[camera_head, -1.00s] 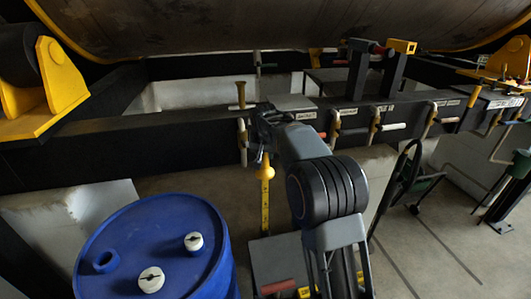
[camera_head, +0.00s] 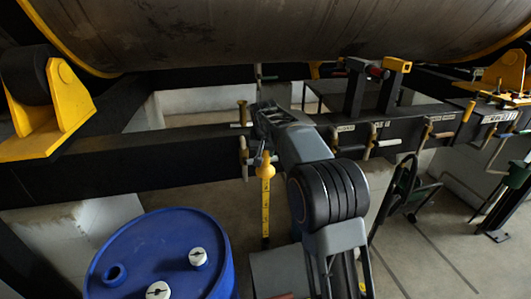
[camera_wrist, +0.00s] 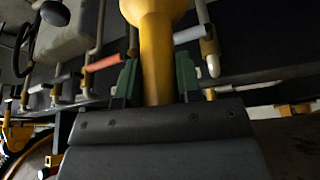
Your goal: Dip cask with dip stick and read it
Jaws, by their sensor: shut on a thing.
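My gripper (camera_head: 264,148) is shut on the yellow handle of the dip stick (camera_head: 266,205). The stick hangs about upright, with a rounded yellow collar and dark marks down its length. In the wrist view the handle (camera_wrist: 157,55) stands between green jaws (camera_wrist: 158,80) and widens at the top. A blue cask (camera_head: 140,243) stands to the left of the stick and apart from it. Its top has an open-looking blue bung hole (camera_head: 115,274) and two white caps (camera_head: 198,257). The cask's lower part is out of frame.
A dark beam (camera_head: 130,165) runs across behind the gripper, with several handled levers (camera_head: 380,142) along it. A large metal cylinder (camera_head: 280,30) hangs above. Floor is open at the lower right.

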